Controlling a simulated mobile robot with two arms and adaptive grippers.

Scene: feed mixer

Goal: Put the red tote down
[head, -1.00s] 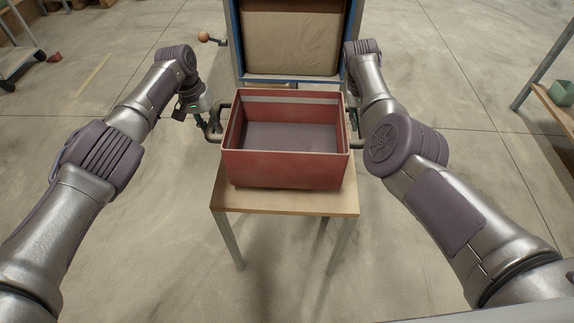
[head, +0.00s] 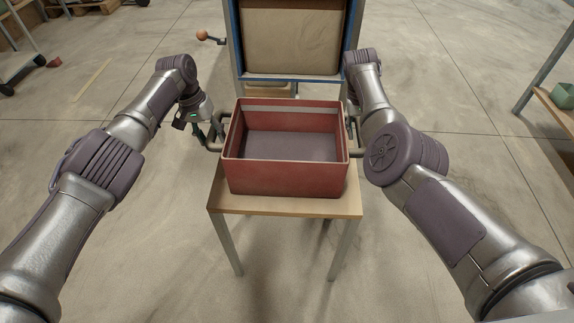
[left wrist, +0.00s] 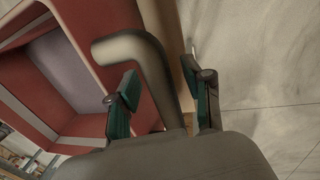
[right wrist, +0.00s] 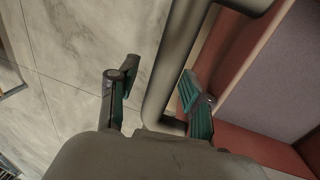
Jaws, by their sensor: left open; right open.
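The red tote (head: 285,179) is an open, empty box with a grey floor. It sits upright on a small wooden table (head: 290,205). Bent tube handles stick out from its left and right sides. My left gripper (head: 209,132) is at the left handle. In the left wrist view its open fingers (left wrist: 163,92) stand on either side of the handle tube (left wrist: 150,70). In the right wrist view my open right gripper (right wrist: 158,88) has its fingers on either side of the right handle (right wrist: 178,60). In the head view the right arm mostly hides the right gripper.
A blue-edged frame with a tan panel (head: 292,38) stands just behind the table. A crank with an orange knob (head: 202,35) sticks out at its left. A shelf with a green container (head: 563,95) is at the far right. The floor in front is clear.

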